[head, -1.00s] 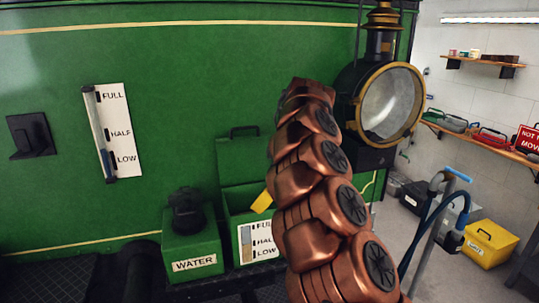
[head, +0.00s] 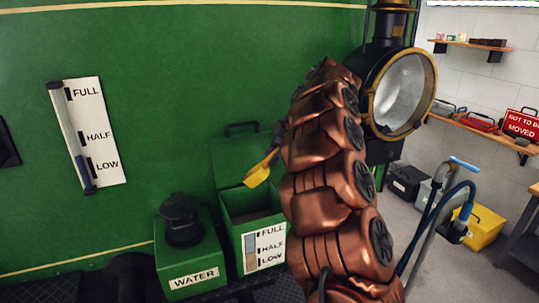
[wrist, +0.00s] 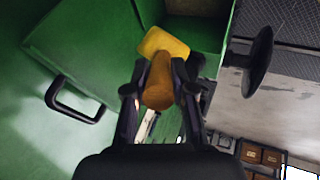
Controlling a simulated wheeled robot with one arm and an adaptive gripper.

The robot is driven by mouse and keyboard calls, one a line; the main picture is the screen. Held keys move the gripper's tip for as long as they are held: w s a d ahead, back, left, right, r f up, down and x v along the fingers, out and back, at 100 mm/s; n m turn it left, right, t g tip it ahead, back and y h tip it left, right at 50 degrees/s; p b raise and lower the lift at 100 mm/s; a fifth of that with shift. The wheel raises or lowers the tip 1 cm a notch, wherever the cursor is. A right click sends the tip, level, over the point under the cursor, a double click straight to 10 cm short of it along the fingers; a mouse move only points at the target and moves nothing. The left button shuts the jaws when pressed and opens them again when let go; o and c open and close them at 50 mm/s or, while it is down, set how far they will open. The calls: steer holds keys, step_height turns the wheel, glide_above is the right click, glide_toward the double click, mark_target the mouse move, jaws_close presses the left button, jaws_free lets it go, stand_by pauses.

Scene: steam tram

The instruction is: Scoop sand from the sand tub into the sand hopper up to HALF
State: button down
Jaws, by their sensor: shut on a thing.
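The sand hopper (head: 231,233) is a green box with its lid (head: 236,161) raised, in the middle of the head view. Its white FULL/HALF/LOW gauge (head: 264,248) faces front. The gauge window is greyish above and tan below; the tan top seems near or just under HALF, hard to read exactly. A yellow scoop (head: 262,170) hangs tilted above the hopper's opening. My gripper (wrist: 160,90) is shut on the scoop's brown handle (wrist: 159,82); in the head view my arm mostly hides it. The scoop's contents cannot be seen. I cannot identify the sand tub for certain.
A green WATER box (head: 188,262) with a black cap stands left of the hopper. A taller FULL/HALF/LOW gauge (head: 90,133) is on the green wall. A headlamp (head: 400,92) is right of my arm. A yellow tub (head: 485,233) and a hand pump (head: 440,205) are on the floor.

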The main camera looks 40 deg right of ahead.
steer(key=shift+s+d+f+t+b, duration=0.15)
steer(key=shift+s+d+t+b, duration=0.25)
steer(key=shift+b, duration=0.85)
steer(key=b, duration=0.2)
steer(key=s+t+y+b, duration=0.1)
steer(key=b, duration=0.1)
steer(key=shift+s+d+r+t+y+b, duration=0.15)
steer(key=shift+d+r+t+y+b, duration=0.15)
steer(key=shift+d+b, duration=0.1)
steer(key=shift+s+d+r+m+t+y+b, duration=0.25)
steer(key=shift+s+t+y+b, duration=0.25)
steer(key=shift+t+b, duration=0.4)
steer(key=shift+s+d+r+t+y+b, duration=0.1)
steer(key=shift+s+d+t+y+b, duration=0.35)
steer(key=shift+t+b, duration=0.35)
steer(key=shift+s+d+r+m+t+y+b, duration=0.2)
steer(key=shift+s+t+y+b, duration=0.3)
steer(key=shift+t+b, duration=0.4)
